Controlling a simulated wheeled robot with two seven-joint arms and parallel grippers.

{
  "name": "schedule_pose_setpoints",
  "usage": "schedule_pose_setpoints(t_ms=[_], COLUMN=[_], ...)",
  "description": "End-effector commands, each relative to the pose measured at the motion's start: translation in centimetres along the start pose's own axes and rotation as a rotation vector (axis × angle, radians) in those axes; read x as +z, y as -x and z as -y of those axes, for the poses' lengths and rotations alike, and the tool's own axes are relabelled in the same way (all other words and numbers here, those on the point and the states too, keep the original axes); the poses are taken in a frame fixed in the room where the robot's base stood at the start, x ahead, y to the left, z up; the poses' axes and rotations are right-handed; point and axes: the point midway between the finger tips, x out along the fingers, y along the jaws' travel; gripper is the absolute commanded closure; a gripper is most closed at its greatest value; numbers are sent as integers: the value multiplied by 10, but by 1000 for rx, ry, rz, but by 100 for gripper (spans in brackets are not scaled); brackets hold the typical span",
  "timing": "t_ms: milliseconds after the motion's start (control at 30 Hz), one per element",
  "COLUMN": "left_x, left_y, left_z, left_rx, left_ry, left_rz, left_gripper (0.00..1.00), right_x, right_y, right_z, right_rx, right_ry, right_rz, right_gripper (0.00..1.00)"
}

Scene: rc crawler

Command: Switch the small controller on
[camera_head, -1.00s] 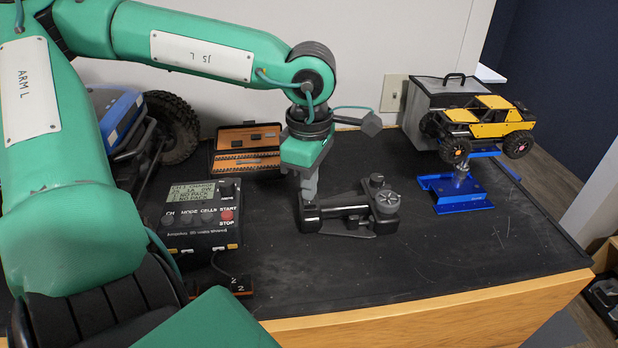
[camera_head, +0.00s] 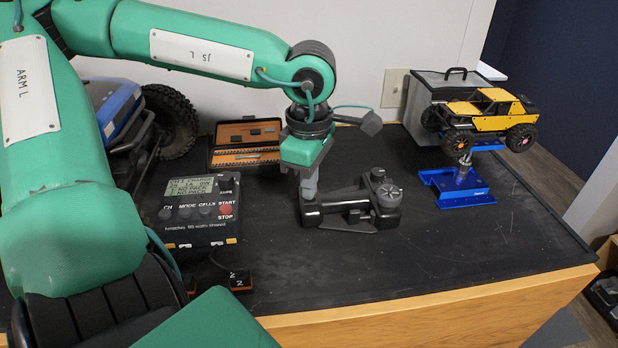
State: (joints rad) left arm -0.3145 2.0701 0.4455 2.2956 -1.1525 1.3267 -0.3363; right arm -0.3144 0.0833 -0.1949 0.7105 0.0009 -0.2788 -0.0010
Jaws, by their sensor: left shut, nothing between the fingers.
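The small controller (camera_head: 352,205) is a black device lying on the dark bench top, with a round knob (camera_head: 389,196) at its right end. My left gripper (camera_head: 309,192) points down at the controller's left end. Its grey fingers are shut with nothing between them. The fingertips are at or just above the controller; I cannot tell whether they touch. The gripper hides part of that left end, and no switch can be made out. My right gripper is not in view.
A charger (camera_head: 200,228) with a lit screen stands left of the controller. An open orange case (camera_head: 246,158) lies behind. A yellow crawler (camera_head: 490,118) sits on a blue stand (camera_head: 462,186) at right, before a grey box (camera_head: 420,115). The front right bench top is clear.

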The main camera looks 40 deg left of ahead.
Motion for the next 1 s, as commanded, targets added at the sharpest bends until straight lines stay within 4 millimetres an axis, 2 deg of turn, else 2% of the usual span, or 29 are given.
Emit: schedule_pose_setpoints(t_ms=[600,767,1000], left_x=[0,-1,0], left_y=[-16,-12,6], left_z=[0,0,0], left_rx=[-1,-2,0], left_ry=[0,0,0], left_rz=[-1,-3,-2], left_gripper=[100,100,100], right_x=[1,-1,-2], right_y=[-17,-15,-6], right_z=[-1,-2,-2], right_rx=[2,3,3], right_ry=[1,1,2], right_rz=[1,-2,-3], right_gripper=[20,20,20])
